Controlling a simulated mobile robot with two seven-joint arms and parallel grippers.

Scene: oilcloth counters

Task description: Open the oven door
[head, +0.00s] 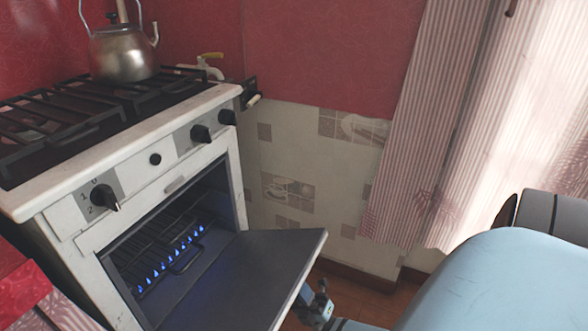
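The white oven (160,180) stands at the left with its dark door (250,268) swung down, far open. The door's dark inner face is turned up, and its near part is cut off by the bottom of the view. Inside the cavity, a wire rack (150,243) shows above a row of small blue flames (172,262). My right gripper (318,298) is low, just beyond the door's outer edge. It is small and partly hidden, so I cannot tell whether its fingers are open or touch the door. My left gripper is not in view.
A metal kettle (122,53) stands on the black stove grates (60,118). Black knobs (104,197) line the front panel. A tiled wall (300,165) and striped curtains (415,130) bound the right. Some brown floor (350,303) shows beyond the door.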

